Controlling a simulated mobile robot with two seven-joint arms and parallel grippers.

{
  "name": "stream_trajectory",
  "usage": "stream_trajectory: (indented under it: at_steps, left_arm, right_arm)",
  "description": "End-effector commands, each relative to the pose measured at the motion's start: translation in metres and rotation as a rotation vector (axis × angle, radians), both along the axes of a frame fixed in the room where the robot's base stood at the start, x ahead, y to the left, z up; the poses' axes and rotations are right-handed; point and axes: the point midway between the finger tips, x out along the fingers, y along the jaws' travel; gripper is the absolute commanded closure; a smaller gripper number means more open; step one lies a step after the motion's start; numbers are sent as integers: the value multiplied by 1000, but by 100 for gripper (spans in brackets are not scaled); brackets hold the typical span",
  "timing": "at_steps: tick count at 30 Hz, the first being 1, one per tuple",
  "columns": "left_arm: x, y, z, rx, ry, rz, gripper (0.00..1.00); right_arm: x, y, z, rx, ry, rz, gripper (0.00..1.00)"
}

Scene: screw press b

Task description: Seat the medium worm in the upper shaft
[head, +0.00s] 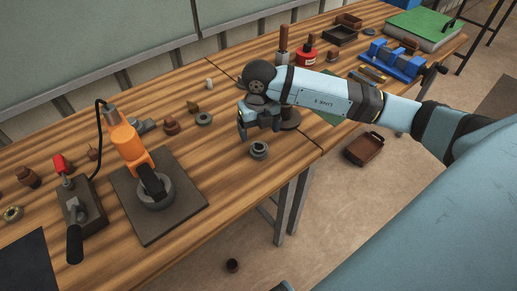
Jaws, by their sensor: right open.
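My right gripper (243,131) reaches in from the right over the wooden workbench, jaws pointing down and open. A small dark grey ring-like part (259,150) stands on the bench just in front of and below it, apart from the jaws. A similar grey ring part (204,119) lies to the left. I cannot tell which small part is the medium worm. The upper shaft is not clearly identifiable. An orange device with a dark cylinder (126,143) stands on a dark plate at left. My left gripper is not in view.
A lever box with a red knob (85,207) and several small brown parts stand at the left. A blue clamp-like device (394,60), a red pot (306,56) and dark trays are at the back right.

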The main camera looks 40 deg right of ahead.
Motion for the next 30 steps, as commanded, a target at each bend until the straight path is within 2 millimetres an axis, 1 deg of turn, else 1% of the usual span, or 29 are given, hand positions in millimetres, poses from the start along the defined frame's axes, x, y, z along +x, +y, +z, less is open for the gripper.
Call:
stream_trajectory:
  at_steps: [1, 3, 8, 11, 18, 21, 26, 27, 29, 30]
  left_arm:
    - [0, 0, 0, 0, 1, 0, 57]
    - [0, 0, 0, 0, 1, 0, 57]
    - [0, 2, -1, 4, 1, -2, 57]
    - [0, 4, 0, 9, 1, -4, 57]
    - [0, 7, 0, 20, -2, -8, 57]
    - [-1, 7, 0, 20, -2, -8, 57]
    - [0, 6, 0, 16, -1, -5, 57]
    - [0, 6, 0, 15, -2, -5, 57]
    - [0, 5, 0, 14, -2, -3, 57]
    - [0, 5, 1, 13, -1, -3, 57]
  right_arm:
    - [0, 0, -7, 0, 1, 0, 16]
    - [0, 1, -13, 1, 1, 1, 16]
    - [-1, 1, -21, 1, 1, 1, 16]
    - [-2, 2, -30, 1, 2, 1, 16]
    - [-3, 3, -65, 2, 1, 1, 16]
    - [-3, 3, -69, 2, 0, 2, 16]
    - [-3, 3, -69, 2, -1, 2, 16]
    - [-3, 3, -69, 2, -1, 2, 25]
    - [-3, 3, -69, 2, -1, 2, 38]
    - [-3, 3, -69, 2, -1, 2, 48]
